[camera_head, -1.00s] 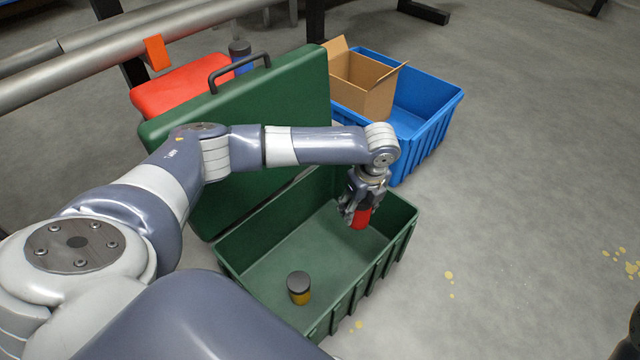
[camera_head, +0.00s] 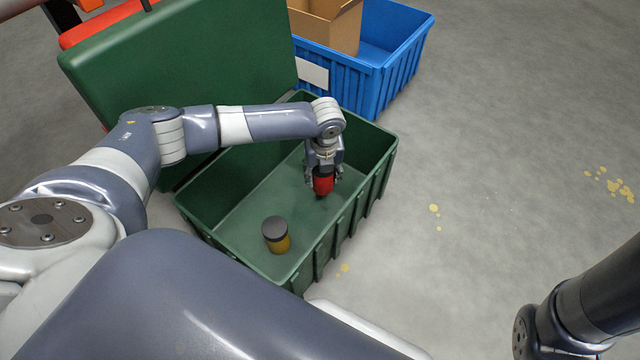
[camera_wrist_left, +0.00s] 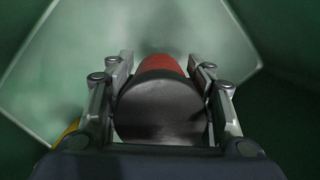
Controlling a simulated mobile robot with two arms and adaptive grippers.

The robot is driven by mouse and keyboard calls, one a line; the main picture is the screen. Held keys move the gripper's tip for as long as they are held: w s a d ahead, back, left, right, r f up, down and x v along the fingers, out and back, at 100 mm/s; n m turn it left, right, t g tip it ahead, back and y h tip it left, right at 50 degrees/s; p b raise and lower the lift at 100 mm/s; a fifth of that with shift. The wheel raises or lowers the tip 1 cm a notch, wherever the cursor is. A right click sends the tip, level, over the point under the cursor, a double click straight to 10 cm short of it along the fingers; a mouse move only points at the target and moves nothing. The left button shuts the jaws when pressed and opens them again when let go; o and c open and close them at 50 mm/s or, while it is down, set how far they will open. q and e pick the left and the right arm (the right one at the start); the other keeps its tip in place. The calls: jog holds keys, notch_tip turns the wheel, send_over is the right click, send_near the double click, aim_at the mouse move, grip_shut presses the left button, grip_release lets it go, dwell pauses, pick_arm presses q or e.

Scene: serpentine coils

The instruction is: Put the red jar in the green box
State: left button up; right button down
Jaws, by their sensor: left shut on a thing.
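The red jar (camera_head: 323,186) is in my left gripper (camera_head: 323,178), inside the open green box (camera_head: 387,168) near its right side. In the left wrist view, the gripper fingers (camera_wrist_left: 163,90) close on both sides of the jar, and its dark lid (camera_wrist_left: 160,108) faces the camera. I cannot tell whether the jar touches the box floor. The green box's lid is raised at the back left. My right arm shows at the lower right, but its gripper is out of view.
A yellow jar with a dark lid (camera_head: 276,237) stands in the front part of the green box. A blue crate (camera_head: 405,62) holding a cardboard box (camera_head: 327,27) stands behind. Grey floor lies clear to the right.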

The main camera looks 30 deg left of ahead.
aim_at(322, 183)
pick_arm(q)
jog(key=shift+f+b, duration=1.65)
jog(key=shift+f, duration=0.65)
jog(key=shift+r, duration=0.1)
jog(key=o, duration=1.4)
